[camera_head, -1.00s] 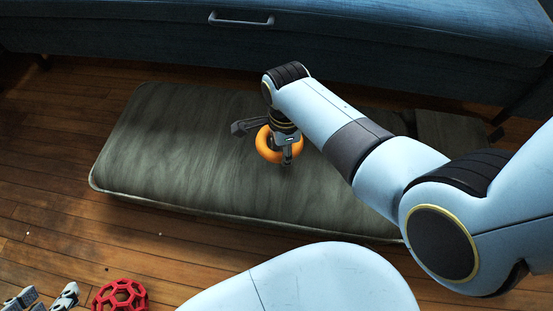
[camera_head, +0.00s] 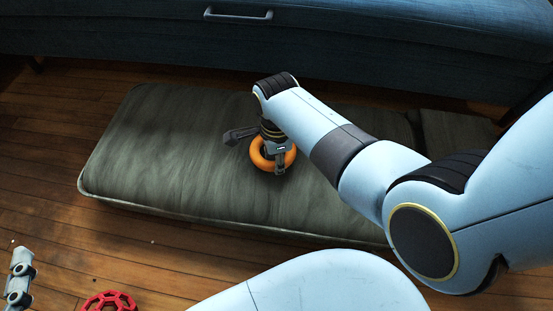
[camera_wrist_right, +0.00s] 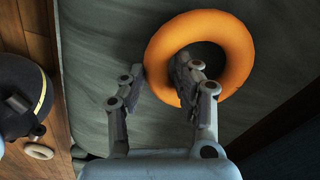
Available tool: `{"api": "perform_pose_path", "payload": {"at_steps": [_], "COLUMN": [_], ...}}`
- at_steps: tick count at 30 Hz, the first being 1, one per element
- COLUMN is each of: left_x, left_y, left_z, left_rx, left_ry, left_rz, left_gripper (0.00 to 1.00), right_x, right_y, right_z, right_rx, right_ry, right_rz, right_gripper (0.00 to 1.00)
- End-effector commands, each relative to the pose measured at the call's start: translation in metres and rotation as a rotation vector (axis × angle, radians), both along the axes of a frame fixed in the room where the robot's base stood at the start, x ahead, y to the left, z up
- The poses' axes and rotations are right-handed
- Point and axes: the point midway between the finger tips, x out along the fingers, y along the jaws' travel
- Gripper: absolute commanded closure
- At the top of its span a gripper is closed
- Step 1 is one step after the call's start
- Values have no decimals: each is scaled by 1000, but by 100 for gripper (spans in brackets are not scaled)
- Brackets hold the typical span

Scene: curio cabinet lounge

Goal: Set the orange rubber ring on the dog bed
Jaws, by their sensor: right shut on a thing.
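The orange rubber ring (camera_head: 258,157) is at the middle of the grey-green dog bed (camera_head: 160,150), low over it or touching it; I cannot tell which. It is large in the right wrist view (camera_wrist_right: 240,58). My right gripper (camera_head: 279,168) is shut on the ring's band. In the right wrist view one finger of the right gripper (camera_wrist_right: 163,78) reaches into the hole and the other is at the outer left side. My left gripper (camera_head: 19,275) shows only partly at the lower left edge, away from the bed, and its opening is unclear.
A red openwork ball (camera_head: 108,301) lies on the wooden floor at the bottom left. A small pale ring (camera_wrist_right: 38,152) lies on the floor in the right wrist view.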

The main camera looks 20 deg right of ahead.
Motion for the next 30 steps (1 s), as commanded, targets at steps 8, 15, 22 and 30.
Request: {"api": "perform_pose_path", "payload": {"at_steps": [8, 15, 22, 30], "left_x": [2, 5, 7, 5], "left_y": [0, -1, -1, -1], "left_z": [4, 7, 9, 8], "left_rx": [0, 0, 0, 0], "left_ry": [-17, -33, -40, -37], "left_rz": [-2, -3, -4, -4], "left_gripper": [60, 60, 60, 60], "right_x": [1, 1, 1, 0], "right_y": [0, 0, 0, 0], "right_z": [0, -2, -2, -2], "right_rx": [1, 1, 0, 0], "right_ry": [-2, -1, -1, -1], "right_rz": [0, 0, 0, 0], "right_gripper": [100, 100, 46, 46]}}
